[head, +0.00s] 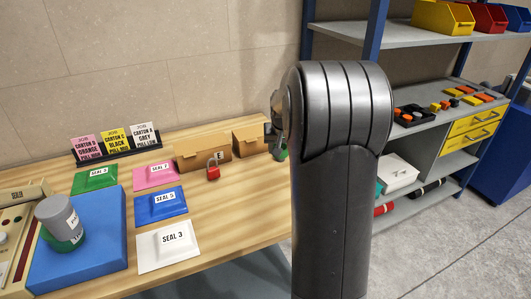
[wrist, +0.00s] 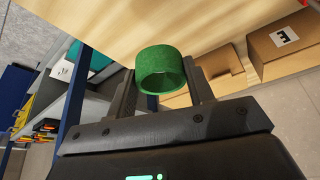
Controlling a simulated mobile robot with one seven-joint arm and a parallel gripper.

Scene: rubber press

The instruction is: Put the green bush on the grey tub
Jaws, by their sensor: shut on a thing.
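The green bush (wrist: 161,84), a short open ring, is between the two fingers of my gripper (wrist: 160,74) in the wrist view. My gripper is shut on it, with the wooden table top beyond. In the head view my own arm hides most of my gripper; a sliver of green bush (head: 282,154) shows at the arm's left edge. The grey tub (head: 57,213), a grey cylinder with a pale label and green around its lower part, stands on a blue pad at the left of the table. My gripper is well to the right of it.
Seal packets, including a white one (head: 167,245), lie between the tub and my arm. A card rack (head: 117,151) is at the back. Shelving (head: 420,125) stands at the right.

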